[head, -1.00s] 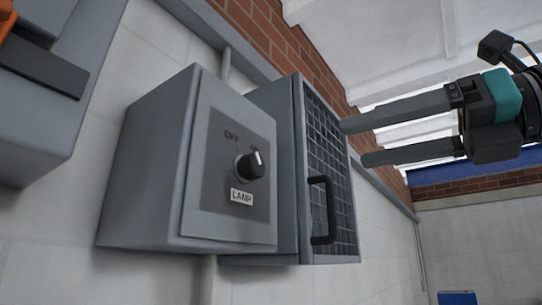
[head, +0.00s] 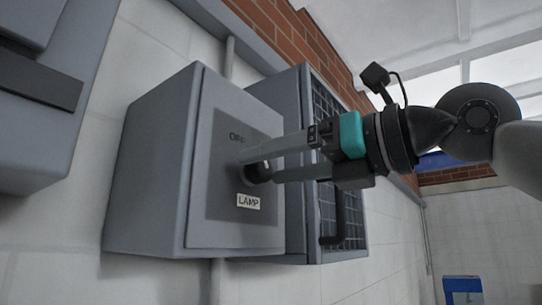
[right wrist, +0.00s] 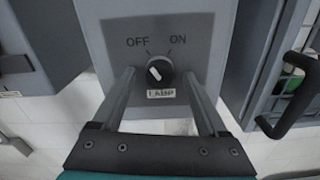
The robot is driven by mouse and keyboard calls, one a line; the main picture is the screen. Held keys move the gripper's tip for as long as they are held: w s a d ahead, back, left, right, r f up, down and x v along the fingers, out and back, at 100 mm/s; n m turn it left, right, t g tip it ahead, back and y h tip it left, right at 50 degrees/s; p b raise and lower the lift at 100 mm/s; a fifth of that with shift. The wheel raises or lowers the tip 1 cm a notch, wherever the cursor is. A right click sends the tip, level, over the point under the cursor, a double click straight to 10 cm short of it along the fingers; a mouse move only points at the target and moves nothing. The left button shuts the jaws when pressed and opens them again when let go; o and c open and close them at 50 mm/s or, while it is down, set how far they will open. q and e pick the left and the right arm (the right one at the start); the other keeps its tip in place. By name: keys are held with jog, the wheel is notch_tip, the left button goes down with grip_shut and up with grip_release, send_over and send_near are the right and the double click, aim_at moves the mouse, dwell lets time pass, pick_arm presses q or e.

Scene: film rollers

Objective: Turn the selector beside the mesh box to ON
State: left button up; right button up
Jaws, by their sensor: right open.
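The selector is a round black knob (right wrist: 159,70) with a white pointer mark, on a grey box labelled LAMP. In the right wrist view its mark leans up and left, toward the word OFF; ON is printed at upper right. In the head view the knob (head: 257,173) is partly hidden by my fingers. My right gripper (head: 256,165) is open, with its fingertips at the box face. In the right wrist view the fingers (right wrist: 159,74) stand left and right of the knob, with gaps showing. The mesh box (head: 327,235) stands just right of the selector box. My left gripper is out of view.
The mesh box has a black bar handle (right wrist: 288,105) sticking out, close to my right gripper's side. Another grey cabinet (head: 35,135) hangs on the wall at left. A blue object (head: 462,290) stands far off at lower right.

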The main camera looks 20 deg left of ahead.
jog(key=shift+w+a, duration=0.15)
jog(key=shift+a, duration=0.25)
grip_shut()
dwell(0.4)
